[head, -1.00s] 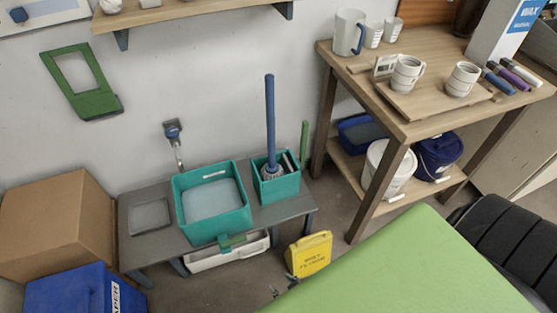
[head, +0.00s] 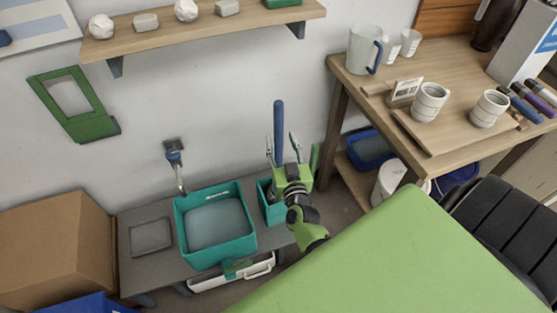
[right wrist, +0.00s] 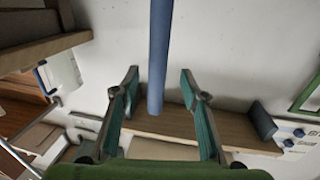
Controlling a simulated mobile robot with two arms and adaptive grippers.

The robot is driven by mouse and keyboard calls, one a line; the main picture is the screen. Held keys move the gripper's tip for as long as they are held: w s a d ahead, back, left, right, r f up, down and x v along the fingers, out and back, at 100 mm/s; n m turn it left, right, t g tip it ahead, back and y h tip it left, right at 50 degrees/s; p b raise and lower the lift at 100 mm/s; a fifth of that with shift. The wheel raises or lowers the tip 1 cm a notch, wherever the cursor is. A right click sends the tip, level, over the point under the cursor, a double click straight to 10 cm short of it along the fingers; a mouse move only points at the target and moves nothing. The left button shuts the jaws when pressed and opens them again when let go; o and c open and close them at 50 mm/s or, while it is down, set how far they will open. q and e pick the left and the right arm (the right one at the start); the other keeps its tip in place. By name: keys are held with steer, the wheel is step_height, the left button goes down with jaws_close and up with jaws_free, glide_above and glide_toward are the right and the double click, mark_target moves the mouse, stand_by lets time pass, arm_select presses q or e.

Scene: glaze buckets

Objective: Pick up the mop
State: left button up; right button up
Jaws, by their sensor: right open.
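The mop (head: 278,130) stands upright with its blue handle rising from a small teal bucket (head: 266,203) on the low grey bench. Its head is mostly hidden behind my gripper in the head view. My right gripper (head: 282,148) is open, its two fingers pointing up, one on each side of the handle in the picture. In the right wrist view the blue handle (right wrist: 160,55) runs down between the open fingers of the right gripper (right wrist: 160,76), and no finger visibly touches it. My left gripper is not in view.
A larger teal tub (head: 215,258) stands on the bench (head: 150,266) left of the bucket. A wall shelf (head: 215,32) hangs above. A wooden table (head: 400,150) with mugs stands to the right. A cardboard box (head: 50,250) is at the left.

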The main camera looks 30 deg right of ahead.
mark_target(280, 130)
steer(key=shift+w+d, duration=0.25)
steer(key=shift+w, duration=0.35)
steer(key=b+x, duration=0.2)
steer(key=x, duration=0.3)
steer(key=shift+s+d, duration=0.1)
steer(key=shift+d, duration=0.05)
steer(key=shift+r, duration=0.15)
steer(key=shift+c, duration=0.9)
steer(key=shift+r, duration=0.1)
jaws_close()
